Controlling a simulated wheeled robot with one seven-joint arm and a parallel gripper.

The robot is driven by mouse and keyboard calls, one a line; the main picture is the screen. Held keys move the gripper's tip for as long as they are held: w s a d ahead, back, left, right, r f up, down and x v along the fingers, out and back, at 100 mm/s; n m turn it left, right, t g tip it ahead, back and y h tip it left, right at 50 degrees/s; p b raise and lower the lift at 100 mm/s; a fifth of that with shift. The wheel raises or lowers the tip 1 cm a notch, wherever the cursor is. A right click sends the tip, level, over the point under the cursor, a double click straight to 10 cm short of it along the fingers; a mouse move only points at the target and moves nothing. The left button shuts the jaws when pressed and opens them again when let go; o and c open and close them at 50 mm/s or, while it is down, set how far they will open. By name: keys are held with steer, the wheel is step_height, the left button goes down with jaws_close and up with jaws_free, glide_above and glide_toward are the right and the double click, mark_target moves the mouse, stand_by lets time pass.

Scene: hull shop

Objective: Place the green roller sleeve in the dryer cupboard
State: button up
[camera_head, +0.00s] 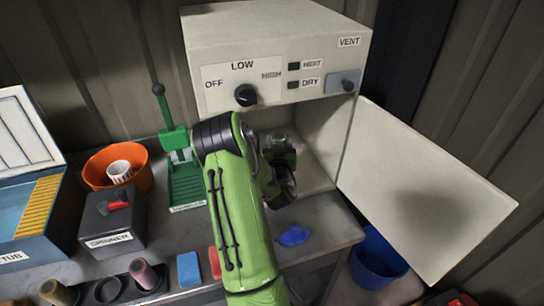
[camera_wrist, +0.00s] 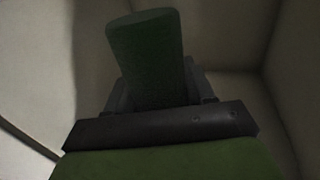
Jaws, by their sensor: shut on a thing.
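The dryer cupboard (camera_head: 275,32) is a cream box at the back of the bench. Its door (camera_head: 415,190) stands wide open to the right. My gripper (camera_wrist: 158,92) is shut on the green roller sleeve (camera_wrist: 147,55), which sticks out beyond the fingers in the wrist view. Cream walls surround them there, so they are inside the cupboard. In the head view my arm reaches into the opening and mostly hides the sleeve. Whether the sleeve touches the cupboard floor cannot be told.
A green stand (camera_head: 184,183), a grey spinner box (camera_head: 113,222) and an orange bucket (camera_head: 146,177) stand left of my arm. A blue cloth-like piece (camera_head: 294,236) lies near the bench edge. A blue bucket (camera_head: 376,262) is below the door.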

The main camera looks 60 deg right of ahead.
steer(key=f+b, duration=0.1)
steer(key=a+f+b, duration=0.1)
steer(key=f+b, duration=0.2)
steer(key=f, duration=0.1)
steer(key=shift+s+a, duration=0.15)
steer(key=shift+s, duration=0.2)
steer(key=f+b, duration=0.2)
steer(key=f, duration=0.1)
steer(key=f+b, duration=0.1)
steer(key=shift+w+d+f, duration=0.15)
steer(key=shift+d+f, duration=0.05)
steer(key=shift+d, duration=0.1)
steer(key=shift+a+f, duration=0.1)
steer(key=shift+f+b, duration=0.45)
steer(key=shift+b, duration=0.1)
steer(key=o, duration=1)
